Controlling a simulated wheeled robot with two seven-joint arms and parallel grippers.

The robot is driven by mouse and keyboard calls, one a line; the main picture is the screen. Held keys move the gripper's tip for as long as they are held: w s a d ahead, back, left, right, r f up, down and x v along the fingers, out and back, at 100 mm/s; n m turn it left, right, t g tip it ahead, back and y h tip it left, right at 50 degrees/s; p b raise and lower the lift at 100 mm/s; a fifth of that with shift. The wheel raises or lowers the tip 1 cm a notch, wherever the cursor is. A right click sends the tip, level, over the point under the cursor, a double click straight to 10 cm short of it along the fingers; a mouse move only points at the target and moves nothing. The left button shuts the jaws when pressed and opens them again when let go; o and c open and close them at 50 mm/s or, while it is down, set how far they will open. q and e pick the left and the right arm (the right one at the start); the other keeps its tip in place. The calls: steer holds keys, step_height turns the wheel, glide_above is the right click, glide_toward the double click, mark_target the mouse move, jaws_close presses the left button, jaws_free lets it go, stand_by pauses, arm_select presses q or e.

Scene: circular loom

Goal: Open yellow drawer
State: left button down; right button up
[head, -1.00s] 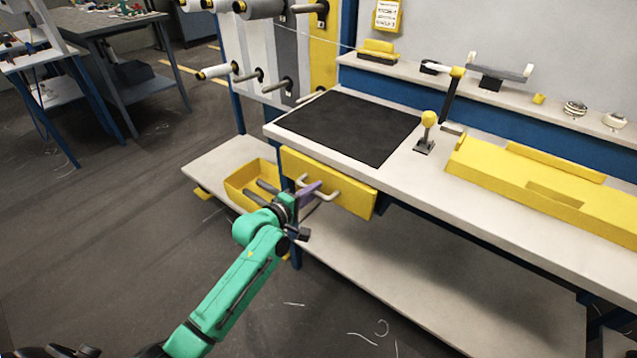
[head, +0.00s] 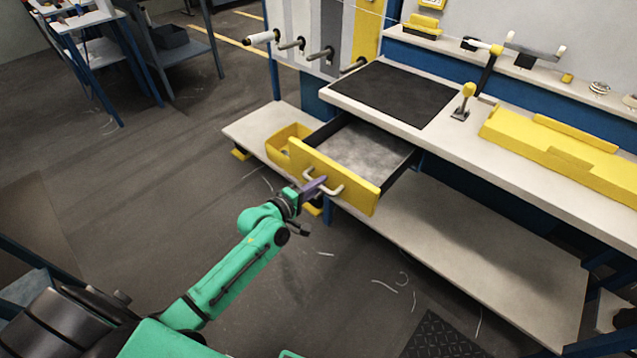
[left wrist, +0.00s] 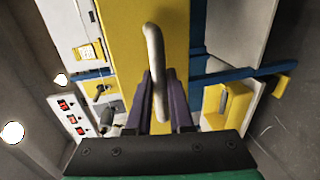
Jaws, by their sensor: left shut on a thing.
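The yellow drawer (head: 358,191) under the workbench is pulled well out, and its grey inside shows empty in the head view. A pale bar handle (head: 334,191) is on its front. My left gripper (head: 318,186), with purple fingers on a green arm, is shut on this handle. In the left wrist view the handle (left wrist: 155,70) passes between the fingers of my left gripper (left wrist: 160,95), with the yellow drawer front (left wrist: 175,35) behind it. My right gripper is not in view.
The white workbench (head: 440,133) carries a black mat (head: 392,93), a yellow-knobbed lever (head: 466,98) and a long yellow block (head: 545,147). A yellow bin (head: 280,146) stands on the lower shelf (head: 245,127) left of the drawer. The floor in front is mostly clear.

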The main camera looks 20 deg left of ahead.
arm_select(q)
steer(key=shift+w, duration=0.1)
steer(key=c, duration=0.8)
jaws_free()
steer(key=v, duration=1.4)
steer(key=shift+s, duration=0.25)
steer(key=shift+a+f, duration=0.1)
